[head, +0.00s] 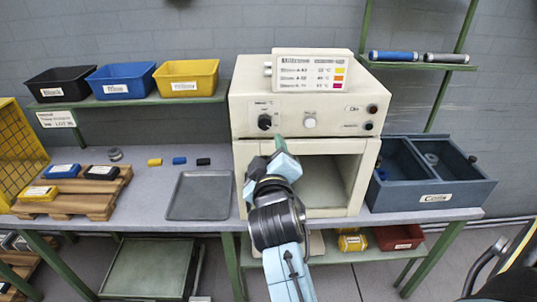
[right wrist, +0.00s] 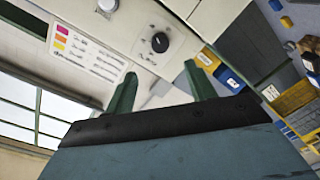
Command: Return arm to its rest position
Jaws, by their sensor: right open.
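My right gripper (head: 279,146) is raised in front of the left side of the beige oven-like machine (head: 300,185), just below its black knob (head: 264,122). In the right wrist view its two green fingers (right wrist: 160,95) stand apart with nothing between them, so it is open and empty. The knob (right wrist: 160,42) shows beyond the fingers in that view, and no finger is seen touching it. My right arm comes up from the bottom of the head view, in front of the machine and the table edge. My left gripper is not in view.
A grey metal tray (head: 200,196) lies left of the machine. A wooden pallet (head: 97,205) with small blocks is further left. A blue divided bin (head: 432,198) stands at the right. Black, blue and yellow bins (head: 188,80) sit on a shelf. The machine's chamber (head: 335,185) looks open and empty.

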